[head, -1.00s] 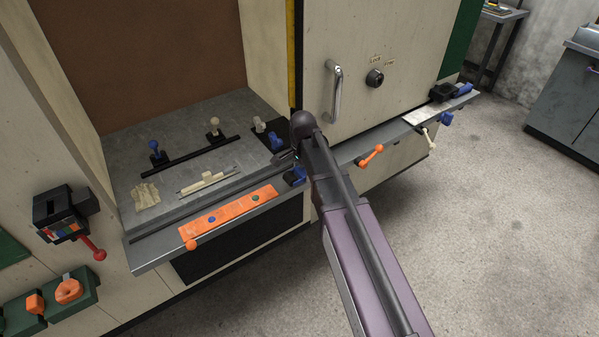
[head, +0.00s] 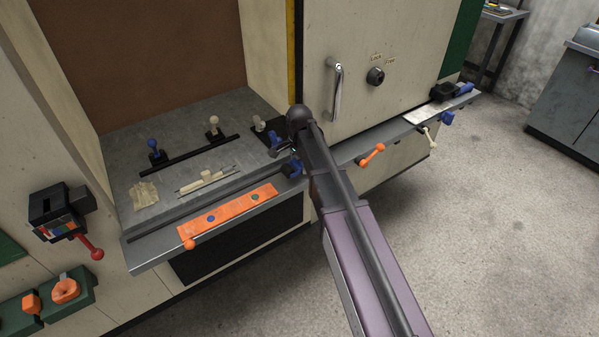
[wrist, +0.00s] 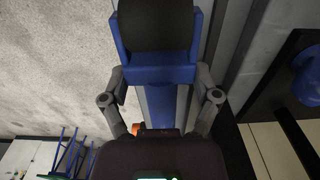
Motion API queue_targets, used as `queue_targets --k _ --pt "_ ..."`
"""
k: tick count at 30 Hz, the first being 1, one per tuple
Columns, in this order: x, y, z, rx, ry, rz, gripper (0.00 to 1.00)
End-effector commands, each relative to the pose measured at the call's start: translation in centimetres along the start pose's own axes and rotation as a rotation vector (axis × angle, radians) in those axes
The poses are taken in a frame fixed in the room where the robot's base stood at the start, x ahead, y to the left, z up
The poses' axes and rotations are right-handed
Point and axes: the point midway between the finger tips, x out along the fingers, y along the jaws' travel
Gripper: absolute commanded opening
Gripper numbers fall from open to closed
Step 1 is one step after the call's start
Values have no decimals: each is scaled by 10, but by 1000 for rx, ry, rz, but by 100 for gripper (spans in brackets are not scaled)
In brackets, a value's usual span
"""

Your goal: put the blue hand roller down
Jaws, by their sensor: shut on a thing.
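The blue hand roller (wrist: 158,68) fills the middle of the wrist view, with a dark cylinder (wrist: 156,25) in its blue fork. My gripper (wrist: 162,76) is shut on it, one finger on each side of the blue body. My arm and gripper hide part of this spot. I cannot tell whether the roller touches the ledge.
A black plate with a blue knob (wrist: 308,78) is close to my gripper. An orange strip (head: 230,209) lies on the front ledge. A black rail (head: 190,156) with knobs, a cream tool (head: 207,181) and a crumpled cloth (head: 144,195) lie behind. A door handle (head: 337,92) juts out nearby.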

Motion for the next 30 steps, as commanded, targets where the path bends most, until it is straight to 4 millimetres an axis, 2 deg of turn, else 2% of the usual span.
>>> queue_targets --k 1,7,26,27,28,30 --pt "10 0 0 0 0 0 24" --pt "23 0 0 0 0 0 24" --pt "30 0 0 0 0 0 24" --pt "28 0 0 0 0 0 88" --pt "28 0 0 0 0 0 97" --pt "28 0 0 0 0 0 100"
